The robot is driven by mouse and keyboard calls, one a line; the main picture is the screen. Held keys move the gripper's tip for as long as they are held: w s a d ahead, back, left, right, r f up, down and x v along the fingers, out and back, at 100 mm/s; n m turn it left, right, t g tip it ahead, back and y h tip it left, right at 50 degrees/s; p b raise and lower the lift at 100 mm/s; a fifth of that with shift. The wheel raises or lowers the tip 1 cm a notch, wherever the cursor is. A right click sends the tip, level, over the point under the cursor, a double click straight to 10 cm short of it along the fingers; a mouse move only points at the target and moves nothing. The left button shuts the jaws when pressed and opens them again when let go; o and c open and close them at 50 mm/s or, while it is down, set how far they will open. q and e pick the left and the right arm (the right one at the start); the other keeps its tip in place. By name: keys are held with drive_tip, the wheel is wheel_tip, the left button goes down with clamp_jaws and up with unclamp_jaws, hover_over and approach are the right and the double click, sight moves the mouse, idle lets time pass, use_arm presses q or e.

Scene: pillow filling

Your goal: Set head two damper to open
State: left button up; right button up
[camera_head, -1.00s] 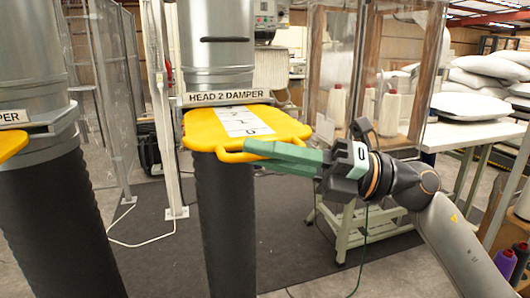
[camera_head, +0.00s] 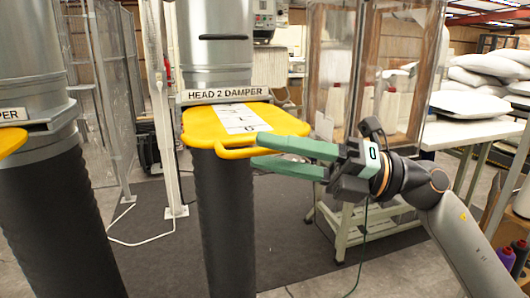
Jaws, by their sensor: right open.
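The head two damper is a yellow slide plate (camera_head: 270,121) with a white marked label on top. It sticks out toward me from the metal pipe, under the sign "HEAD 2 DAMPER" (camera_head: 224,93). Its handle bar (camera_head: 238,152) runs along the front edge. My right gripper (camera_head: 258,152) comes in from the right with its green fingers spread apart, one above the other. The fingertips are at the right end of the handle; I cannot tell whether they touch it. My left gripper is not in view.
Another pipe with a yellow plate (camera_head: 10,141) stands at the left edge. A black hose (camera_head: 224,220) hangs below the head two damper. A glazed cabinet (camera_head: 365,70) and a white table (camera_head: 470,133) with white pillows (camera_head: 480,72) stand behind at the right.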

drive_tip(key=b+v, duration=0.1)
drive_tip(key=v, duration=0.9)
drive_tip(key=w+d+f+m+t+h, duration=0.1)
drive_tip(key=w+f+m+t, duration=0.2)
drive_tip(key=f+m+t, duration=0.6)
drive_tip(key=w+d+f+m+t, duration=0.1)
drive_tip(key=w+f+m+t, duration=0.35)
drive_tip(key=m+t, duration=0.4)
wheel_tip(320, 180, down, 22)
drive_tip(key=s+d+m+h, duration=0.2)
drive_tip(key=s+m+h, duration=0.1)
drive_tip(key=m+h, duration=1.2)
drive_tip(key=s+a+f+m+g+h, duration=0.15)
drive_tip(key=s+f+m+g, duration=0.65)
drive_tip(key=s+f, duration=1.15)
use_arm(q)
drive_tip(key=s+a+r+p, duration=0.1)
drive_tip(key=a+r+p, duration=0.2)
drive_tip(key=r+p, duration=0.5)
drive_tip(key=p, duration=0.4)
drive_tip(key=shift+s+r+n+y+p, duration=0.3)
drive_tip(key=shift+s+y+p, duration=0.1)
use_arm(e)
drive_tip(key=d+r, duration=0.3)
drive_tip(key=r, duration=0.5)
drive_tip(key=shift+r, duration=0.35)
